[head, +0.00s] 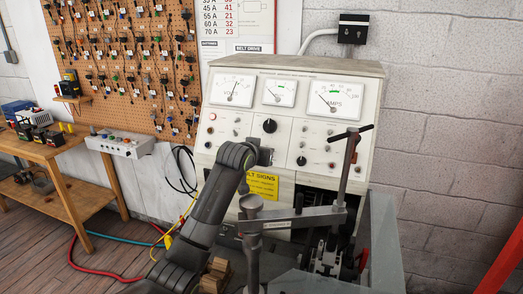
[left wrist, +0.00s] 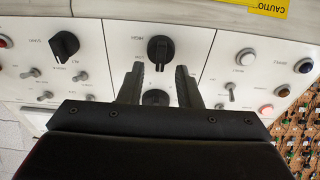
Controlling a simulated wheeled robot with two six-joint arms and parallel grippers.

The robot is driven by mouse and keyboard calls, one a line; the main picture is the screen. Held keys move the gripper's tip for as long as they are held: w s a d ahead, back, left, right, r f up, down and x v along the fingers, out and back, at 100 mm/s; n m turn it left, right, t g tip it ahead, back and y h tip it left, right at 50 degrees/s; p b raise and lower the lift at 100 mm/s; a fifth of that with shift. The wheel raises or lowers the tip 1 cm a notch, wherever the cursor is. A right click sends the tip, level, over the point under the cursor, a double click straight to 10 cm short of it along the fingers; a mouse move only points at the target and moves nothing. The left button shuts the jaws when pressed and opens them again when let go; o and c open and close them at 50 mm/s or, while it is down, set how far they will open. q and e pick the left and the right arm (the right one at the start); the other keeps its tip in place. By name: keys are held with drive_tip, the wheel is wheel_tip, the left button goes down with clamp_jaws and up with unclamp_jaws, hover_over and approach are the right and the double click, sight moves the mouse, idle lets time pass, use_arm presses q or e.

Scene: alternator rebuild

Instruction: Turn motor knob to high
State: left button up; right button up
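The grey test bench panel (head: 230,148) carries several knobs, switches and lamps. A black knob (head: 269,125) sits high in its middle section. My left gripper (head: 266,157) is in front of the panel just below it. In the left wrist view, which is upside down, my left gripper (left wrist: 160,68) is open and empty. One black knob (left wrist: 160,50) with a marking resembling "HIGH" beside it lies just past the fingertips. Another round black knob (left wrist: 157,97) shows between the fingers. The labels are too small to tell surely which is the motor knob. My right gripper is not in view.
Three meters (head: 280,92) sit above the controls. Another black knob (left wrist: 65,44) and several toggle switches are beside the middle section. A metal lever clamp (head: 348,160) stands at right near my arm. A yellow sign (head: 262,185) is below the panel.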

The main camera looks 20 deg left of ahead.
use_arm(q)
drive_tip(key=shift+w+f, duration=0.15)
drive_tip(key=shift+w, duration=0.2)
drive_tip(key=shift+c, duration=0.4)
clamp_jaws()
